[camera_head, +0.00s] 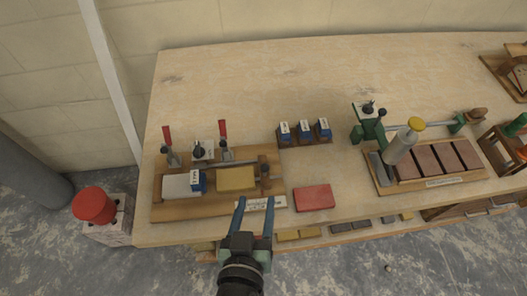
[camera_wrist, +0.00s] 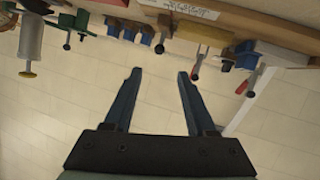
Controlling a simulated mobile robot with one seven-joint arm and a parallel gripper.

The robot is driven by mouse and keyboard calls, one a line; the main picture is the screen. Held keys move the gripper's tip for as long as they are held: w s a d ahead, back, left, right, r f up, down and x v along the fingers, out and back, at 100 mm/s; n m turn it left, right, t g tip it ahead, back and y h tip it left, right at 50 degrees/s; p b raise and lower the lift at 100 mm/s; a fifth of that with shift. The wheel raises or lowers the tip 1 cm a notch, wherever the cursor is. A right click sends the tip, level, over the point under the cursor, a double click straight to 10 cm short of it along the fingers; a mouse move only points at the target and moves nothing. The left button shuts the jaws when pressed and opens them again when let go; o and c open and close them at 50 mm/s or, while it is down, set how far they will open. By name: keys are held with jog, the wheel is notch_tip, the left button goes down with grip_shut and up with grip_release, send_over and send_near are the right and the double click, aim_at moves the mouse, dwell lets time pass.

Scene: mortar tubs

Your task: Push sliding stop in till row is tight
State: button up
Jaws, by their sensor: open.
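My gripper (camera_head: 254,204) is open, its two blue fingers apart at the front edge of the left wooden fixture (camera_head: 160,212). Nothing is between the fingers in the wrist view (camera_wrist: 159,74). The fixture holds a grey block (camera_head: 178,187), a small blue block (camera_head: 198,181) and a yellow block (camera_head: 236,179). A dark upright peg (camera_head: 265,170) stands at its right end. The right tray (camera_head: 430,183) holds a row of several brown tiles (camera_head: 428,161), with a grey bar (camera_head: 381,171) at the row's left end. I cannot tell which part is the sliding stop.
Red-handled clamps (camera_head: 225,140) rise behind the left fixture. Small blue blocks (camera_head: 304,130) stand behind a red slab (camera_head: 314,197). A grey cylinder with a yellow cap (camera_head: 401,146) and a green clamp (camera_head: 368,125) stand by the tiles. The table's back (camera_head: 270,80) is clear.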

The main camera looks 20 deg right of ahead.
aim_at(264, 171)
jog(key=x, duration=0.4)
jog(key=p+x, duration=0.1)
jog(key=x, duration=0.3)
jog(key=p+x, duration=0.1)
jog(key=x, duration=0.3)
jog(key=shift+d+f, duration=0.2)
jog(key=shift+f, duration=0.15)
grip_shut()
